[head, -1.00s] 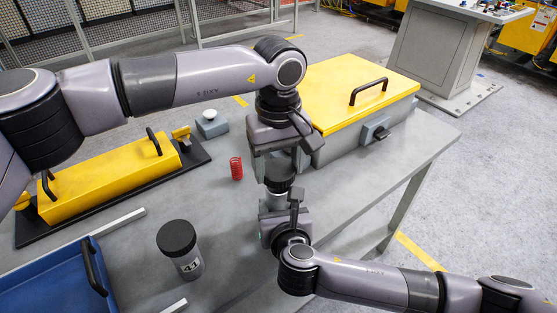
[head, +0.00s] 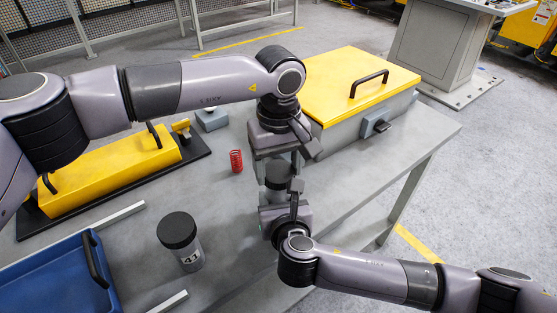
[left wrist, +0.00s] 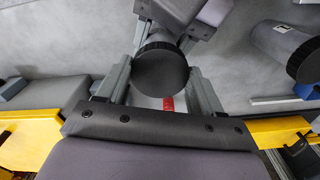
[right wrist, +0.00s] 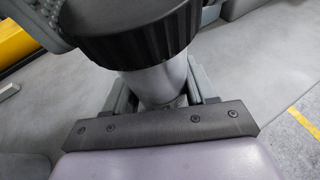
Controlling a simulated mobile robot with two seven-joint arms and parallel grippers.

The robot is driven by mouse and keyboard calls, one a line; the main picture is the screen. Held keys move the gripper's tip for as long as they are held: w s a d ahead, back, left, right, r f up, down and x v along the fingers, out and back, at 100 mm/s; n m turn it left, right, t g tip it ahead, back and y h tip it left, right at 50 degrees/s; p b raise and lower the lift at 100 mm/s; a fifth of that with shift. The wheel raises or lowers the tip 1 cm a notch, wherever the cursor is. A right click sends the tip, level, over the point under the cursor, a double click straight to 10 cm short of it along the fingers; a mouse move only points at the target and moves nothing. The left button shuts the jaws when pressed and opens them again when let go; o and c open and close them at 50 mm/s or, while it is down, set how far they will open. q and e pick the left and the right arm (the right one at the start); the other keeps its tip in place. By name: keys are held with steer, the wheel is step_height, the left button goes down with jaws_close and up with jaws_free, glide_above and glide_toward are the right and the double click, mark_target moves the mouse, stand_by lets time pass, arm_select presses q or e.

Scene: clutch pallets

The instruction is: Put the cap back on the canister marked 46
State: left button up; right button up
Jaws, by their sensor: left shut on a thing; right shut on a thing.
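My left gripper (head: 277,158) is shut on the black ribbed cap (left wrist: 160,70), which shows in the left wrist view between its fingers. My right gripper (right wrist: 162,92) is shut on a grey canister (right wrist: 155,82). It holds the canister upright below the cap, above the table. In the right wrist view the cap (right wrist: 130,35) covers the canister's top, and no gap shows between them. I cannot tell whether it is fully seated. The held canister's number is hidden. Another capped canister (head: 190,257), with a number reading like 41 or 47, stands on the table.
The grey table (head: 225,215) carries a red spring (head: 236,161), a blue tray (head: 50,285) and a yellow handled block (head: 110,172). A grey box with a yellow lid (head: 350,85) stands behind my grippers. Bare tabletop lies around the spring.

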arm_select(q)
steer(key=shift+f, duration=0.55)
stand_by(0.5)
steer(key=m, duration=1.3)
steer(key=shift+a, duration=0.1)
steer(key=o, duration=1)
steer(key=shift+r, duration=2.25)
